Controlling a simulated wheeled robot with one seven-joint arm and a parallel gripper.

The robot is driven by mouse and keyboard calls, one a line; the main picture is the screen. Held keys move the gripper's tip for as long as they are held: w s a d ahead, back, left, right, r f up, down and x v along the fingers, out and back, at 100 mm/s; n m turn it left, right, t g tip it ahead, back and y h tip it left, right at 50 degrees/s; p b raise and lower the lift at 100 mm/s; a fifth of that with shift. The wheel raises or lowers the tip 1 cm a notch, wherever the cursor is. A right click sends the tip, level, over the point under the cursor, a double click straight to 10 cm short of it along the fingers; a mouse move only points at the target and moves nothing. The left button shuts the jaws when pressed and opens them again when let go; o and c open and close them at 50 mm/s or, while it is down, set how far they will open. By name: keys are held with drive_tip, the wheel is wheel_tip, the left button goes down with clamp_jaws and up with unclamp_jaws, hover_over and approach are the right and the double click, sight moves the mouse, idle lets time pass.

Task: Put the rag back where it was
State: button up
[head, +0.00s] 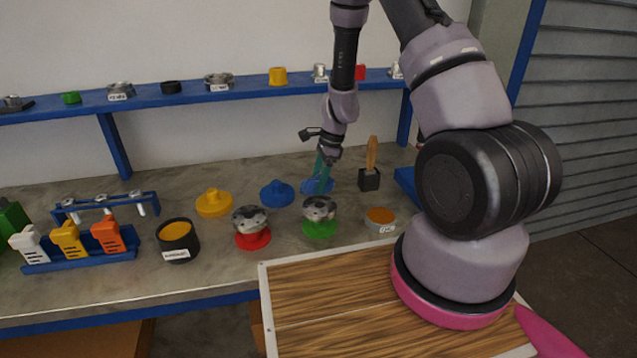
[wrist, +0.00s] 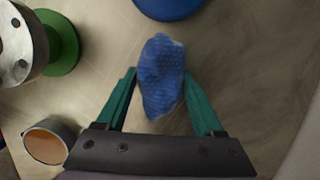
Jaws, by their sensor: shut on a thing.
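The rag (head: 313,186) is blue and crumpled. In the wrist view the rag (wrist: 161,72) sits between the two green fingers of my gripper (wrist: 160,80), which is shut on it. In the head view my gripper (head: 324,172) points down at the bench behind the vessel on the green base. The rag is low over the bench top, and I cannot tell whether it touches it. The fingers hide part of the rag in the head view.
A blue flanged lid (head: 277,193) is left of the rag, and a black holder with a brush (head: 369,179) is right. The green-based vessel (head: 320,225) and an orange-filled cup (head: 380,219) stand in front. Bare bench (wrist: 255,75) lies right of the rag in the wrist view.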

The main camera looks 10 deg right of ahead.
drive_tip(key=shift+f, duration=0.4)
drive_tip(key=o, duration=1.4)
drive_tip(key=shift+f, duration=0.1)
drive_tip(key=shift+o, duration=0.2)
